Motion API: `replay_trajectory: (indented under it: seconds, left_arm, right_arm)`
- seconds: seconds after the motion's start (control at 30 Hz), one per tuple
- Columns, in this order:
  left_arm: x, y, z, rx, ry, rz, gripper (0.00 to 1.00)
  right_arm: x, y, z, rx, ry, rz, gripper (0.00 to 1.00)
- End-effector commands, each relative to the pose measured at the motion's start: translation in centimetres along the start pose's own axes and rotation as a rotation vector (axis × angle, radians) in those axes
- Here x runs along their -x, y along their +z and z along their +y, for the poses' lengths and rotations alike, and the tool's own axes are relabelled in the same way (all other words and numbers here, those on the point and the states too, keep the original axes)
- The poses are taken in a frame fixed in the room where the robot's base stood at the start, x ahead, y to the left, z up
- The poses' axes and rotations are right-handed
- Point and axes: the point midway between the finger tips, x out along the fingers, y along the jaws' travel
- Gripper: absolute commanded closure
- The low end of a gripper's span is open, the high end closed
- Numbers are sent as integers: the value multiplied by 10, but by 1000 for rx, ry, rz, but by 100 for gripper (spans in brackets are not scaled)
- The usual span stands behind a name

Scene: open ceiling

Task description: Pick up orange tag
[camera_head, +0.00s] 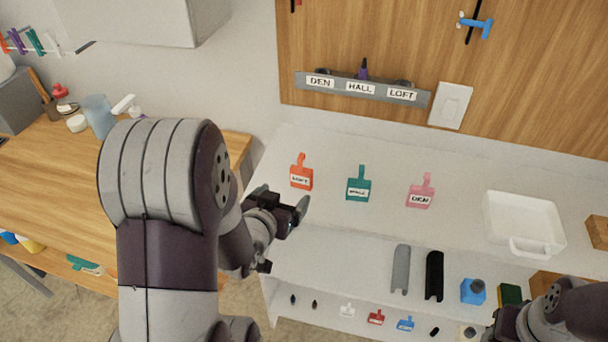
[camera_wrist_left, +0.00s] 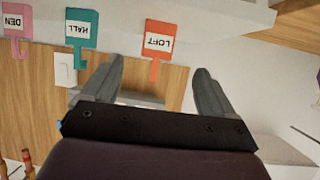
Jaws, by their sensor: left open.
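The orange tag (camera_head: 301,175) lies on the upper white shelf, the leftmost of three tags, with a white label reading LOFT. It also shows in the left wrist view (camera_wrist_left: 158,53), between and beyond my left fingers. My left gripper (camera_head: 303,205) is just in front of the orange tag in the head view, apart from it. In the left wrist view its two fingers (camera_wrist_left: 158,88) are spread apart with nothing between them. Part of my right arm shows at the bottom right of the head view; its fingertips cannot be made out.
A teal HALL tag (camera_head: 358,186) and a pink DEN tag (camera_head: 420,192) lie to the right of the orange one. A white tray (camera_head: 492,215) stands farther right. A grey labelled rack (camera_head: 312,90) is on the wooden back panel. A lower shelf holds several small items.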

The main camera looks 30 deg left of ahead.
Motion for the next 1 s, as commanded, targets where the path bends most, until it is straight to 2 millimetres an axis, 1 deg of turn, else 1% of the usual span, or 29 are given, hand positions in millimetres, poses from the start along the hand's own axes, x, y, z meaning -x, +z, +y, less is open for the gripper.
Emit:
replay_trajectory:
  seconds: [0.1, 0.2, 0.3, 0.43, 0.6, 0.7, 0.9, 0.93, 0.97, 1.0]
  left_arm:
    - [-24, 0, 0, 3, 3, 26, 13]
    - [-47, -1, 0, 3, 3, 22, 13]
    - [-63, -2, 0, 4, 1, 21, 13]
    - [-78, -3, 1, 3, 2, 21, 13]
    - [-110, -4, 1, 3, 2, 20, 13]
    - [-120, -4, 1, 4, 1, 20, 13]
    - [-122, -4, 1, 4, 0, 21, 13]
    - [-122, -4, 1, 4, 0, 21, 16]
    - [-122, -4, 1, 4, 1, 21, 26]
    - [-122, -4, 1, 4, 1, 21, 39]
  right_arm:
    - [-8, 1, 0, 0, 0, 0, 57]
    - [-7, 1, 0, 0, 0, 0, 57]
    - [-7, 1, 0, 0, 0, 0, 57]
    - [-5, 1, 0, 0, 0, 0, 57]
    - [-2, 0, 0, 0, 0, 0, 57]
    - [-2, 0, 0, 0, 0, 0, 57]
    - [-2, 0, 0, 0, 0, 0, 57]
    - [-2, 0, 0, 0, 0, 0, 57]
    - [-2, 0, 0, 0, 0, 0, 57]
    - [-2, 0, 0, 0, 0, 0, 57]
